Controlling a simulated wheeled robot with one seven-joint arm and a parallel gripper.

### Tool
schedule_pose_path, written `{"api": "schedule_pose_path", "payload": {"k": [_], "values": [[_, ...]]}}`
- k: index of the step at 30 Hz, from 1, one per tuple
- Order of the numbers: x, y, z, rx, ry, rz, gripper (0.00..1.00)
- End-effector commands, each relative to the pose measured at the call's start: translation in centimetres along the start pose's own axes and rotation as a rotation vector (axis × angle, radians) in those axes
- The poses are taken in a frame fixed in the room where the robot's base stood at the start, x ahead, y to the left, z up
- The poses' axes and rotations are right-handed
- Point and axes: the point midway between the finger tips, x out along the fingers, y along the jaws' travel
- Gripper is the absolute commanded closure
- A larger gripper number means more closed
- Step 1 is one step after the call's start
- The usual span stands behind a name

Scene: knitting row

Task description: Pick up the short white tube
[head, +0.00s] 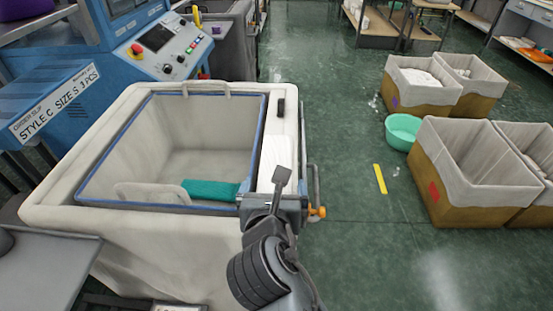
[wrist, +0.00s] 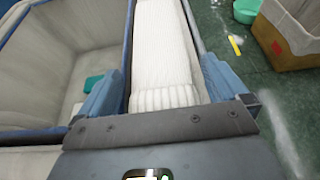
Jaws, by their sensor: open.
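A white ribbed knit tube (wrist: 163,45) lies lengthwise between my fingers in the wrist view, with its banded end nearest my gripper. In the head view the white tube (head: 275,158) lies on the right-hand ledge of the cloth-lined bin (head: 60,200). My gripper (wrist: 162,70) is open, with one blue finger on each side of the tube. I cannot tell whether the fingers touch it. In the head view my gripper (head: 272,200) is at the near end of the ledge, and my wrist hides part of the tube's near end.
The bin holds a teal cloth (head: 210,189) and a pale rounded piece (head: 150,194). A blue machine (head: 100,75) stands behind left. Lined boxes (head: 440,190) and a green basin (head: 402,131) stand on the floor right.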

Motion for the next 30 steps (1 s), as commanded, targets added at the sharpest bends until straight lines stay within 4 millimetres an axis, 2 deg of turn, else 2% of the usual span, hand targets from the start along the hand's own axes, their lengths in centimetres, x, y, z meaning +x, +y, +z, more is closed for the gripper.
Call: {"api": "schedule_pose_path", "payload": {"k": [8,24,30], "values": [[0.48,-0.03,-0.03,0.001,0.0,0.0,0.0],[0.43,-0.01,-0.04,0.001,0.0,0.0,0.5],[0.43,-0.01,-0.02,0.001,0.0,0.0,0.51]]}}
